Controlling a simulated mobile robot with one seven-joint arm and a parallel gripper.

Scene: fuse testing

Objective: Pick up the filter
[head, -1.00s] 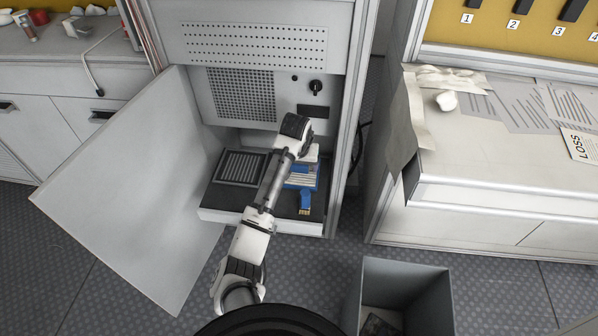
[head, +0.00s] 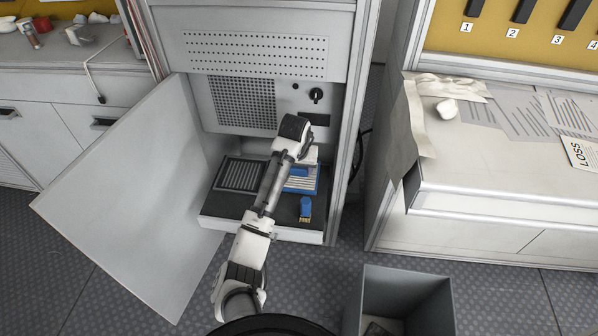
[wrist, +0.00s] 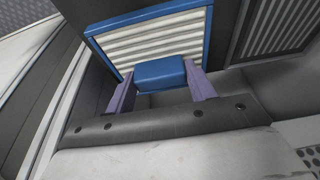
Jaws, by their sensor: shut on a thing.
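The filter (head: 304,184) has a blue frame and pale pleats. In the head view it is at the right side of the open cabinet's lower shelf, partly hidden by my arm. In the wrist view the filter (wrist: 150,42) fills the upper middle, with a blue block-like handle (wrist: 161,74) at its near edge. My gripper (wrist: 160,80) has its two purple fingers on either side of this handle and is shut on it. In the head view the fingers are mostly hidden behind my wrist. I cannot tell whether the filter is clear of the shelf.
A dark slatted grille (head: 242,174) lies left of the filter on the shelf (head: 232,207). A small blue piece with a yellowish end (head: 305,208) is in front. The cabinet door (head: 130,195) stands open left. A grey bin (head: 432,305) stands front right.

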